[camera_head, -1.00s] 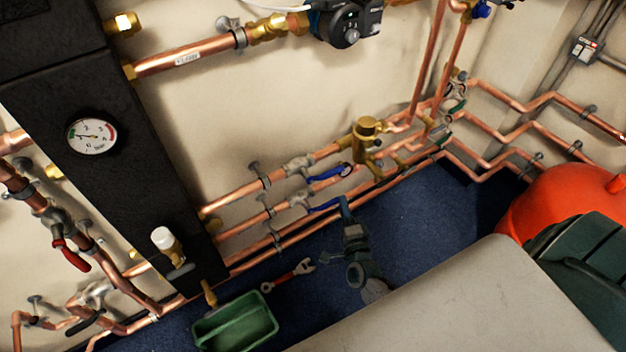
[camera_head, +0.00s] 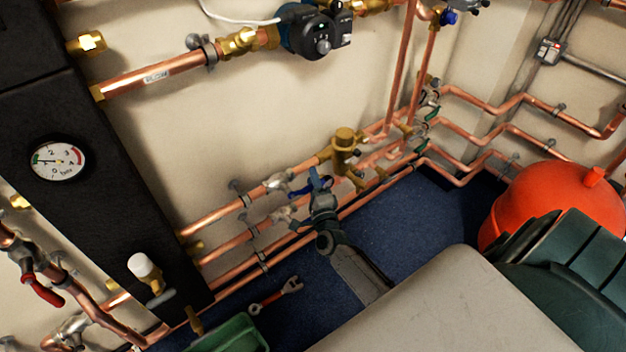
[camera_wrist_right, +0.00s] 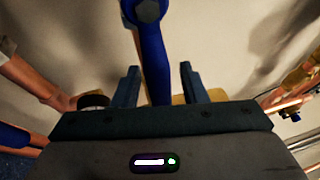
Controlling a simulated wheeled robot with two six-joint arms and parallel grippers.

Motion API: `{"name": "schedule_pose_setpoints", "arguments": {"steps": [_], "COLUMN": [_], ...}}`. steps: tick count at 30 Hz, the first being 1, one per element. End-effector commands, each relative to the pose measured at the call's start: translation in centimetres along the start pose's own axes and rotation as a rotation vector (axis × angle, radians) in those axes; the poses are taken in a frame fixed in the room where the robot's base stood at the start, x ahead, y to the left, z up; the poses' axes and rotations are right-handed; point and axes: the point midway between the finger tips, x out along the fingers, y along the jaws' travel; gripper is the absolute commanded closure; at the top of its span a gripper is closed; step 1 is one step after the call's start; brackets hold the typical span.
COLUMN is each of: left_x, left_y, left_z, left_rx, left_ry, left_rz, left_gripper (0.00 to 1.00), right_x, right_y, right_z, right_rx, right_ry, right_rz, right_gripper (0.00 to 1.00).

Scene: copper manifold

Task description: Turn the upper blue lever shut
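The upper blue lever (camera_head: 298,190) sits on a valve (camera_head: 276,182) in the upper of the low copper pipes and is partly covered by my right gripper (camera_head: 319,178). In the right wrist view the blue lever (camera_wrist_right: 153,62) passes between the two fingers of my right gripper (camera_wrist_right: 159,72). The fingers stand apart with gaps on both sides of the lever. A blue piece at the left edge of the wrist view (camera_wrist_right: 14,137) looks like the lower lever. In the head view the lower lever is mostly hidden by my gripper. My left gripper is not in view.
A brass fitting (camera_head: 344,150) stands right beside my right gripper. Copper pipes (camera_head: 232,247) run below it along the wall. A wrench (camera_head: 276,294) and a green tote (camera_head: 232,335) lie on the blue floor. A red vessel (camera_head: 550,205) stands at the right.

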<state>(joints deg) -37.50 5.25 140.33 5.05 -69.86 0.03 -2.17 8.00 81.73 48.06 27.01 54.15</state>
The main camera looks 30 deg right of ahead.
Motion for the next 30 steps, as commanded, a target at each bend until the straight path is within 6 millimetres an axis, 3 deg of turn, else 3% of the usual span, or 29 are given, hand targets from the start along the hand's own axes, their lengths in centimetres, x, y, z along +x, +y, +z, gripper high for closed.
{"name": "schedule_pose_setpoints", "arguments": {"steps": [10, 16, 30], "left_x": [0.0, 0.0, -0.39], "left_y": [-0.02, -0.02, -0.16], "left_z": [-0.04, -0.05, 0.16], "left_rx": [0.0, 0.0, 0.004], "left_ry": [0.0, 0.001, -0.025], "left_rz": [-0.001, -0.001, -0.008], "left_gripper": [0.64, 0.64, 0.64], "right_x": [0.39, 0.38, 0.29], "right_y": [0.01, 0.01, 0.41], "right_z": [-0.01, -0.02, -0.03], "right_rx": [-0.001, -0.001, 0.056], "right_ry": [0.0, 0.0, 0.013], "right_rz": [0.0, 0.0, 0.025], "right_gripper": [0.63, 1.0, 1.0]}}
